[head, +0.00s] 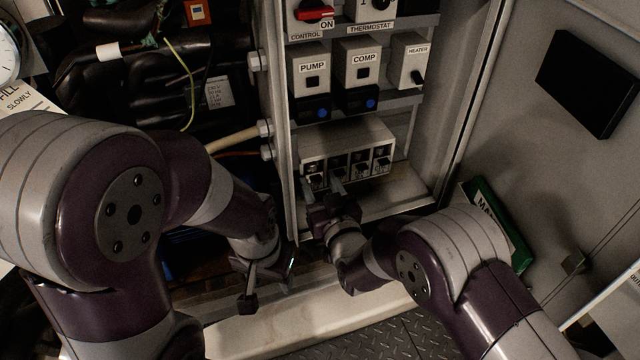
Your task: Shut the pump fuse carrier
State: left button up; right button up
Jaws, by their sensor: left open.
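The grey fuse block (352,150) sits low in the open control box, with several dark fuse carriers in a row along its front. The leftmost carrier (316,181) is partly hidden by my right gripper, and I cannot read any fuse labels, so I cannot tell which is the pump's. My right gripper (321,187) is at the block's lower left, its fingers apart on either side of that carrier. I cannot tell whether they touch it. My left gripper (270,285) is open and empty, low and left of the box, away from the block.
Above the block are the PUMP unit (311,68), COMP unit (358,63) and HEATER switch (411,62). A door with a black box (588,82) and a green manual (494,222) is at right. Hoses and cables fill the left.

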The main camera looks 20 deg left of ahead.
jog(key=shift+s, duration=0.1)
jog(key=shift+s+d, duration=0.3)
jog(key=p+v, duration=0.2)
jog(key=v, duration=0.9)
jog(key=shift+s+d, duration=0.25)
jog(key=shift+s, duration=0.1)
jog(key=shift+f, duration=0.1)
